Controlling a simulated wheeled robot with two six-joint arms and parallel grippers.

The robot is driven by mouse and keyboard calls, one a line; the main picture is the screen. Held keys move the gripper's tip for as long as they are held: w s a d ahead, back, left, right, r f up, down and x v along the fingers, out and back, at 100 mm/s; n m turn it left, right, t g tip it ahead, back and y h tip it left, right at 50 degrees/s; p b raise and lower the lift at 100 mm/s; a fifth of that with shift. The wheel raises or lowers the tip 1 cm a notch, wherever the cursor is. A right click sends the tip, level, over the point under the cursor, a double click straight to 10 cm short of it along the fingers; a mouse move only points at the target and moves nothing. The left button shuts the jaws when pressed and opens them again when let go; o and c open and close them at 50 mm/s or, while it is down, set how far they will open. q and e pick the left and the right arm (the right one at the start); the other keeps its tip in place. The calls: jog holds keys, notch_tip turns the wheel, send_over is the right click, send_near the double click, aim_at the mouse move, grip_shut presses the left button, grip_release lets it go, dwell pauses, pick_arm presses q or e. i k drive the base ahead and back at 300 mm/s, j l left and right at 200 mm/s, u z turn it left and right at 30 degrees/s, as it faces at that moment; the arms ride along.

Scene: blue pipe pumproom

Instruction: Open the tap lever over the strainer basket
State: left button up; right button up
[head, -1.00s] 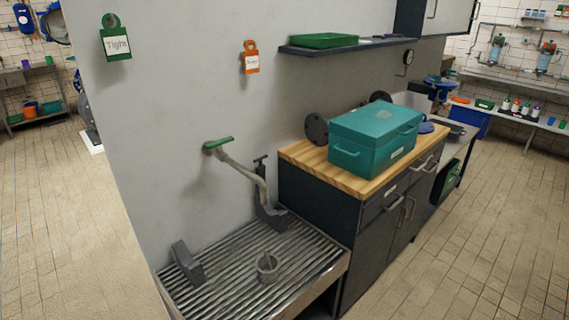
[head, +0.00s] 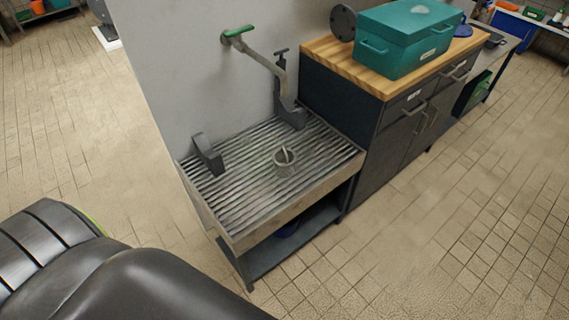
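The tap has a green lever (head: 239,31) at the wall and a grey pipe spout (head: 262,58) that slopes out and bends down. The lever lies about level, pointing right along the wall. The small grey strainer basket (head: 285,168) stands on the ribbed drain top (head: 242,178), in front of the spout's lower end. A thin piece stands up in the basket. No water shows. Neither of my grippers is in view; dark rounded parts at the lower left look like my own arm.
A dark clamp-like block (head: 290,113) stands behind the basket, and a dark grey block (head: 208,155) at the drain's left. A wooden-topped cabinet (head: 330,55) with a teal box (head: 408,38) adjoins on the right. The tiled floor in front (head: 430,240) is clear.

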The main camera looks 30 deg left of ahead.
aim_at(239, 31)
jog(key=i+j, duration=0.1)
jog(key=j, duration=0.35)
jog(key=i+j, duration=0.1)
jog(key=j, duration=0.35)
jog(key=j+z, duration=0.1)
jog(key=j, duration=0.35)
jog(key=i, duration=0.05)
